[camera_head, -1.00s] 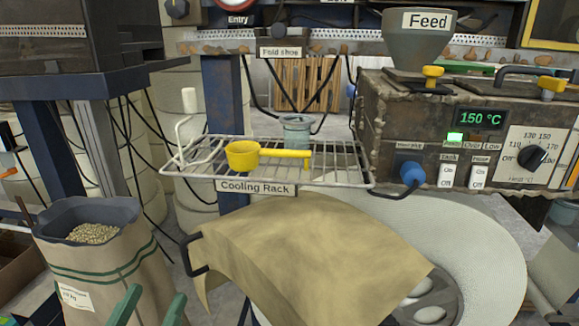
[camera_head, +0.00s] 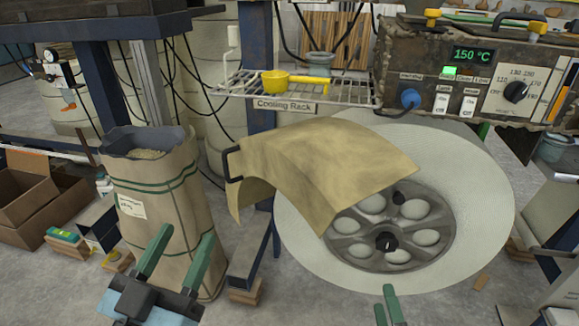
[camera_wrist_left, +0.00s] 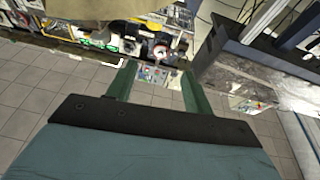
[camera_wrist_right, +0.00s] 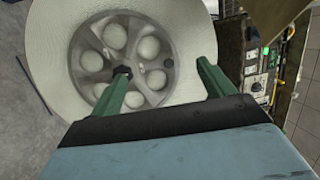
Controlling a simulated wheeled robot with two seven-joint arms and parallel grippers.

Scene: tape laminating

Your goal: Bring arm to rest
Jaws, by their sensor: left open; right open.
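My left gripper (camera_head: 186,233) is in the lower left of the head view, in front of the tan sack (camera_head: 165,205). Its green fingers are apart and empty, also in the left wrist view (camera_wrist_left: 157,68). My right gripper (camera_head: 384,297) shows only its fingers at the bottom edge of the head view, below the white round disc (camera_head: 470,225). In the right wrist view its fingers (camera_wrist_right: 162,66) are spread with nothing between them. The disc and its hub with round holes lie beyond them. Most of my right arm is out of the head view.
A tan curved sheet (camera_head: 320,160) partly covers the disc. A yellow scoop (camera_head: 275,83) sits on the cooling rack (camera_head: 235,82). The control box (camera_head: 480,75) showing 150 °C is at upper right. Cardboard boxes (camera_head: 40,200) stand on the floor at left.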

